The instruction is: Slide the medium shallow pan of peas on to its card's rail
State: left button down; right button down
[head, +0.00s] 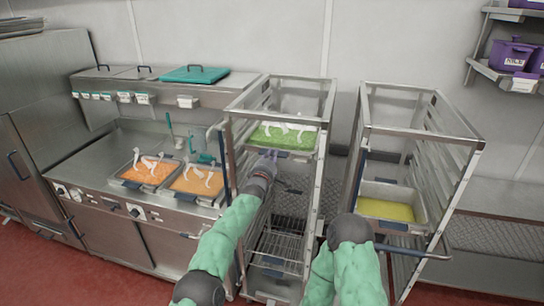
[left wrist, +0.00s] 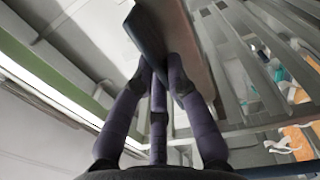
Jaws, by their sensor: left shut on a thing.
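The pan of peas (head: 300,148) is shallow and metal, filled with green, with white pieces lying over the peas. It sits high inside the left rack (head: 231,165), near its front opening. My left gripper (head: 269,156) is at the pan's front edge. In the left wrist view its purple fingers (left wrist: 157,75) close on a dark flat handle (left wrist: 147,38). Whether the pan's edges rest on a rail is too small to tell. No card on the rack is readable. My right forearm shows at the bottom centre, but its gripper is hidden.
A right rack (head: 441,168) holds a pan of yellow food (head: 392,209) with a blue front handle. Two orange-filled pans (head: 147,171) (head: 197,180) sit on the counter at left. Wire shelves (head: 278,247) lie low in the left rack. Purple pots (head: 513,53) stand on a wall shelf.

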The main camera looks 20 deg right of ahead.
pick_arm(q)
jog(key=shift+r, duration=0.5)
jog(key=c, duration=1.2)
grip_release()
jog(key=shift+o, duration=1.3)
jog(key=shift+s+f, duration=0.1)
jog(key=shift+f, duration=0.75)
jog(key=shift+o, duration=1.2)
jog(key=shift+r, duration=0.2)
jog(key=shift+r, duration=0.1)
jog(key=shift+b+v, duration=1.4)
jog(key=shift+b, duration=1.5)
jog(key=shift+b+v, duration=2.1)
jog(key=shift+b, duration=0.75)
